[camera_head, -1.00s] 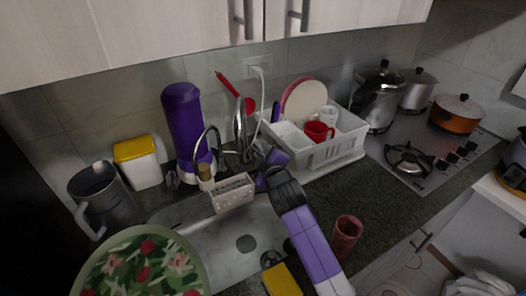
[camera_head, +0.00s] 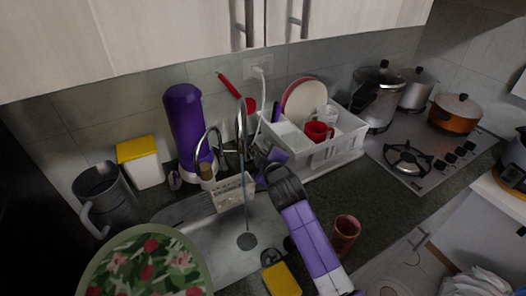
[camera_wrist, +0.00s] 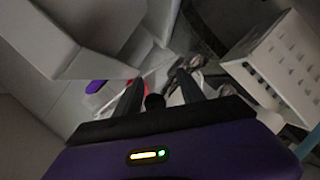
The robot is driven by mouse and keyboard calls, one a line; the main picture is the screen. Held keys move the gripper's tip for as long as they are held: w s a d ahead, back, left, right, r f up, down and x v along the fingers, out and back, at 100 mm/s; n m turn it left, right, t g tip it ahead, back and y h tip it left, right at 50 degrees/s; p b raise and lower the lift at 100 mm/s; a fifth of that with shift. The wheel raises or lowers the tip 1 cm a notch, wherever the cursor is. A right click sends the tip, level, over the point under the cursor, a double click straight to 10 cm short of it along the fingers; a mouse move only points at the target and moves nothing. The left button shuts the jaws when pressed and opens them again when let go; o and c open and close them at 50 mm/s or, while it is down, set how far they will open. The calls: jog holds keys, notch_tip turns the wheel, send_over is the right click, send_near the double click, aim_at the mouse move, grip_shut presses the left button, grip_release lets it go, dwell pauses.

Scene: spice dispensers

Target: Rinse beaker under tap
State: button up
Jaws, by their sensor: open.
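The reddish-brown cup (camera_head: 346,230), the likeliest beaker, stands upright on the dark counter right of the sink, apart from my gripper. The metal tap (camera_head: 240,128) rises behind the sink (camera_head: 215,262). A thin bluish stream runs from it towards the drain (camera_head: 246,241). My gripper (camera_head: 268,160) is behind the sink, just right of the tap, partly hidden by my wrist. In the wrist view my gripper (camera_wrist: 160,92) has its two dark fingers apart. Metal parts of the tap (camera_wrist: 185,72) appear beyond them; contact cannot be told.
A white perforated holder (camera_head: 233,192) hangs at the sink's back. A dish rack (camera_head: 335,150) with a red mug stands to the right. A flowered plate (camera_head: 145,268), a grey jug (camera_head: 100,195) and a yellow sponge (camera_head: 281,279) surround the sink.

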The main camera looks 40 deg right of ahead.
jog(key=v, duration=0.7)
jog(key=shift+s+b, duration=0.2)
jog(key=shift+b, duration=0.25)
jog(key=shift+a+r, duration=0.1)
jog(key=shift+a, duration=0.05)
